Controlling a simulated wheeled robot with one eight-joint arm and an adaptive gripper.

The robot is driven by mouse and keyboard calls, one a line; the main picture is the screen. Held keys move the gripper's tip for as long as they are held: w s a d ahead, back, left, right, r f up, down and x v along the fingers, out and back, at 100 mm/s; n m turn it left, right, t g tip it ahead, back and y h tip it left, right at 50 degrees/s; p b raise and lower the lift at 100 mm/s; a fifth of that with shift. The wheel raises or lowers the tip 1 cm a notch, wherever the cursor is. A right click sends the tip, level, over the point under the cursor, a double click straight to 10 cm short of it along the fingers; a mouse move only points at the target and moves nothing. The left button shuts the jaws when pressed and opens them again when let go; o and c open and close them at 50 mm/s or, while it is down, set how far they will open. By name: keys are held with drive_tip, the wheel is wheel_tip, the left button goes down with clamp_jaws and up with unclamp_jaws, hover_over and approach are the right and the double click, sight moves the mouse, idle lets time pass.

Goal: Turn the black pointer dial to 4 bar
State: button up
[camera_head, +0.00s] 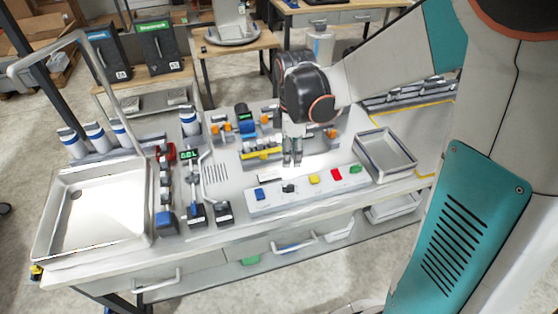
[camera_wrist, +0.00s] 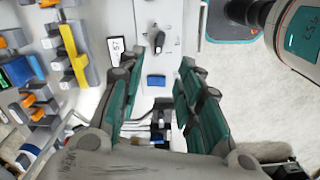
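The black pointer dial (camera_head: 288,187) sits on a pale control strip (camera_head: 325,192) at the front of the bench, between a blue button (camera_head: 260,193) and a yellow button (camera_head: 314,179). In the wrist view the dial (camera_wrist: 158,41) is near the top centre, with small marks around it that I cannot read clearly. I cannot tell its exact setting. My gripper (camera_head: 292,162) hangs above and just behind the strip, apart from the dial. In the wrist view my gripper (camera_wrist: 159,70) has its fingers spread, with nothing held between them. The blue button (camera_wrist: 156,81) shows between them.
A red button (camera_head: 337,174) and a green button (camera_head: 355,169) lie farther right on the strip. A grey tray (camera_head: 415,165) stands to the right. Yellow and orange fittings (camera_head: 262,153) stand behind the strip. A sink (camera_head: 60,247) is at the left.

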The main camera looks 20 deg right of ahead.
sight(290, 186)
wheel_tip(290, 186, down, 14)
drive_tip(key=b, duration=0.3)
drive_tip(key=shift+r, duration=0.15)
drive_tip(key=shift+c, duration=0.2)
clamp_jaws()
